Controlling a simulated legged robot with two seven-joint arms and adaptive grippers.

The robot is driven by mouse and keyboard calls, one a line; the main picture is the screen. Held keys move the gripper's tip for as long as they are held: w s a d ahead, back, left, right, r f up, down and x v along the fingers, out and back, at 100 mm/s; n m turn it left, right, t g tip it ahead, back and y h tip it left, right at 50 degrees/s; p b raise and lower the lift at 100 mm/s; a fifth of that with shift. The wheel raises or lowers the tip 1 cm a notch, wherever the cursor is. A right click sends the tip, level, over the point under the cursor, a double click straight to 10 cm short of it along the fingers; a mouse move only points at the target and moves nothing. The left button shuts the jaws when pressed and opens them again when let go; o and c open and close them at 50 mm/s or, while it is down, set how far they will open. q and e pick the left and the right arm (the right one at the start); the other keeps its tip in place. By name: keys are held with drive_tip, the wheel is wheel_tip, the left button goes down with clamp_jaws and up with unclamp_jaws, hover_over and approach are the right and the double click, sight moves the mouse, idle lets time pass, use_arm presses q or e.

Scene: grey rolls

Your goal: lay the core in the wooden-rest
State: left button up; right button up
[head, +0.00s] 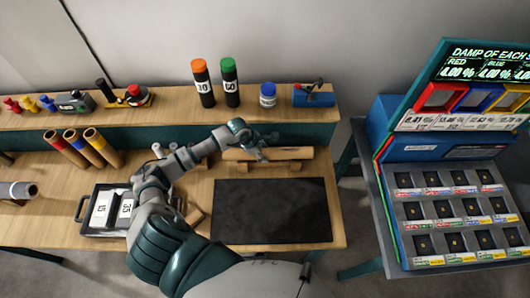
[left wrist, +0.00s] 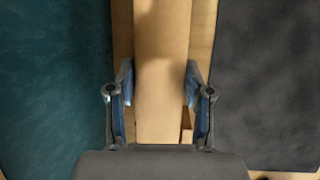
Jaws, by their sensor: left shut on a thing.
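The core, a plain tan cylinder (head: 290,153), lies level across the far part of the table, and it also fills the middle of the left wrist view (left wrist: 162,60). My left gripper (head: 262,153) comes down over it, with its blue-padded fingers (left wrist: 159,92) one on each side, shut on it. The wooden-rest (head: 268,170) is directly under the core in the head view, and a small bit of wood shows beside the core in the left wrist view (left wrist: 187,125). I cannot tell whether the core touches the rest. My right gripper is not in view.
A dark mat (head: 270,212) lies in front of the rest. A tray (head: 82,212) with labelled white rolls stands left. Several banded tubes (head: 83,148) lean behind it. A raised shelf (head: 180,108) holds bottles. A blue machine (head: 445,170) stands right.

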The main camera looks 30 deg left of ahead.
use_arm(q)
drive_tip(key=shift+a, duration=0.1)
drive_tip(key=o, duration=1.2)
drive_tip(key=shift+d, duration=0.2)
drive_tip(key=shift+o, duration=0.5)
drive_tip(key=shift+d+r, duration=0.1)
drive_tip(key=shift+d, duration=0.05)
drive_tip(key=shift+d+r, duration=0.1)
drive_tip(key=shift+d, duration=0.2)
drive_tip(key=v, duration=1.1)
drive_tip(key=shift+a, duration=0.15)
drive_tip(key=shift+r, duration=0.45)
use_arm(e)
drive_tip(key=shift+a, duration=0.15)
